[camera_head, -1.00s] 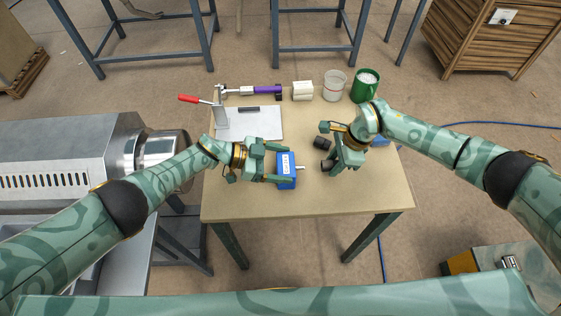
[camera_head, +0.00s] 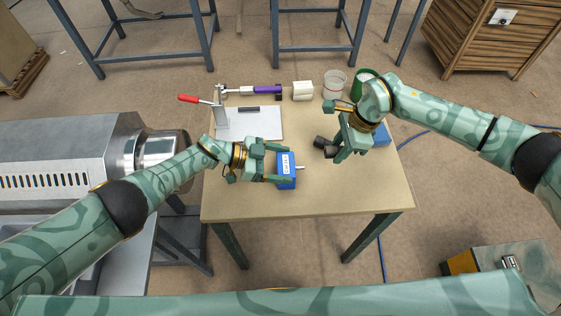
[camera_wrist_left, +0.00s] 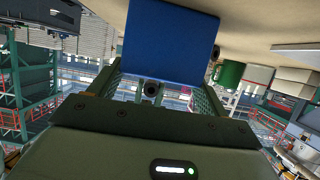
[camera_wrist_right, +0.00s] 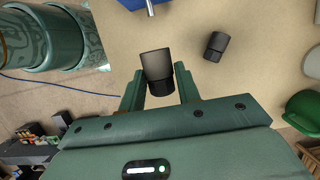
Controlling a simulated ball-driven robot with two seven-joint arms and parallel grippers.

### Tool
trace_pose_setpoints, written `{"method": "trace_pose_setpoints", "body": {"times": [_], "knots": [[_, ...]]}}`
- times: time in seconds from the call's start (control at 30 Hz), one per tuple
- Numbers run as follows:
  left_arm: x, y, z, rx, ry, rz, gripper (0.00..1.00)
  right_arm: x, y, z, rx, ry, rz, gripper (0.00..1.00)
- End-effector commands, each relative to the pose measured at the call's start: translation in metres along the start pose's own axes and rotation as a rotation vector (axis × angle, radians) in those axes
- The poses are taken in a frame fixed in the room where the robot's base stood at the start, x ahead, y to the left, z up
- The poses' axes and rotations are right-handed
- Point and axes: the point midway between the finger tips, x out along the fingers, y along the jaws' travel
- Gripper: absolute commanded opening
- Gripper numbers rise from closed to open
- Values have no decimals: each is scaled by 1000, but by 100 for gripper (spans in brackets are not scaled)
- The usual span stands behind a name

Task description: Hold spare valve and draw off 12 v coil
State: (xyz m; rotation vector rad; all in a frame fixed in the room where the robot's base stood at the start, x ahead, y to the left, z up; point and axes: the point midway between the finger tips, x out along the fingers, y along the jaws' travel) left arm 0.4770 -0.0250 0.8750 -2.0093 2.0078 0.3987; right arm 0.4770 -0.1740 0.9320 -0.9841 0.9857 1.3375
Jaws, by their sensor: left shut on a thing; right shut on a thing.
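The spare valve is a blue block (camera_head: 286,170) with a white label and a bare metal stem pointing right. My left gripper (camera_head: 278,163) is shut on it above the table. It fills the top of the left wrist view (camera_wrist_left: 170,45). My right gripper (camera_head: 341,153) is shut on a black cylindrical coil (camera_head: 330,153), clear of the stem. The right wrist view shows this coil (camera_wrist_right: 156,68) between the fingers. I cannot read a voltage on it. A second, similar black coil (camera_wrist_right: 216,46) lies on the table beyond it, close by in the head view (camera_head: 319,142).
Another blue block (camera_head: 382,136) sits at the right, partly behind my right gripper. A press with a red handle (camera_head: 188,98), a purple tool (camera_head: 262,90), white blocks (camera_head: 303,91), a glass beaker (camera_head: 335,84) and a green mug (camera_head: 362,80) line the back. The table's front (camera_head: 310,203) is clear.

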Motion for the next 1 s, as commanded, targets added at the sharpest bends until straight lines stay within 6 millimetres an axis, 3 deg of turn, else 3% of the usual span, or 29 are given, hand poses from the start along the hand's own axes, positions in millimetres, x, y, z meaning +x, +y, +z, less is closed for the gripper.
{"method": "trace_pose_setpoints", "body": {"times": [0.33, 0.37, 0.4, 0.43, 0.77, 1.0], "knots": [[0, 0, 0, 0, 1, 0, 50, 0, 0, 0, 0, 0, -1, 9], [0, 0, -1, 0, 2, 0, 85, 0, 0, 0, 0, 0, -1, 9], [0, 0, -1, 0, 2, 0, 97, 0, 0, 0, 0, 0, -1, 9], [0, 0, -1, 0, 2, 0, 100, 0, 0, 0, 0, 0, -1, 9], [-6, 0, 1, 2, 0, -1, 100, 0, 0, 0, 0, 0, -1, 9], [-51, -1, 1, 2, -2, -3, 100, 0, 0, 0, 0, 0, -1, 9]]}}
